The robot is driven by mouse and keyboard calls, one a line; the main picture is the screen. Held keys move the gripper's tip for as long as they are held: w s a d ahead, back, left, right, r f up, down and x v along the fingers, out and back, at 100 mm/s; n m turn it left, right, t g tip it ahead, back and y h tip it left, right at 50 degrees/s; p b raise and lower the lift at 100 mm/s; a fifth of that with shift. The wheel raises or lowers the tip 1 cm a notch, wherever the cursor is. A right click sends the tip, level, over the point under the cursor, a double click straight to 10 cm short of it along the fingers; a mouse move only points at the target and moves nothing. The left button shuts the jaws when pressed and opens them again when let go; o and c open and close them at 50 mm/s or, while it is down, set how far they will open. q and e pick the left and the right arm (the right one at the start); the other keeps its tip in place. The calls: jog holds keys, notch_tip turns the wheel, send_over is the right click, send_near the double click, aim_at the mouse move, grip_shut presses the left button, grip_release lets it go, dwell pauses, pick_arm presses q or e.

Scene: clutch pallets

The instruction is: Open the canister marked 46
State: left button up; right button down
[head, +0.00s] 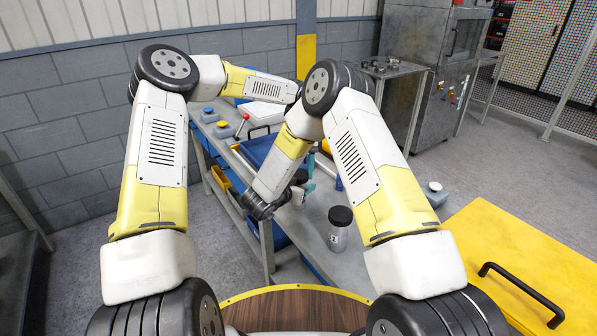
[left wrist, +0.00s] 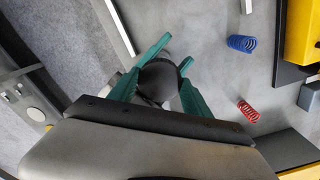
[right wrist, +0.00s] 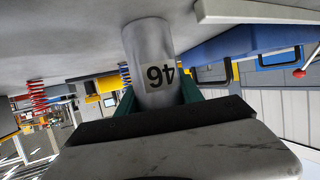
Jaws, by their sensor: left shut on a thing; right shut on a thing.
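The canister marked 46 (right wrist: 150,55) is a grey cylinder with a label. It appears upside down in the right wrist view. My right gripper (right wrist: 158,96) is shut on its body from the side. In the left wrist view my left gripper (left wrist: 160,76) has its green fingers closed on both sides of a dark round lid (left wrist: 155,84), seen from above. In the head view my left gripper (head: 309,184) is partly visible behind my right arm. The held canister is mostly hidden there. I cannot tell whether the lid is loose from the body.
Another canister (head: 338,232), black-lidded, stands upright on the grey bench nearer me. A blue bin (head: 258,150) is beyond my right forearm. A yellow surface with a black handle (head: 520,290) is at right.

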pick_arm(q)
jog(key=shift+n, duration=0.6)
jog(key=o, duration=1.6)
jog(key=shift+c, duration=0.2)
jog(key=shift+a, duration=0.1)
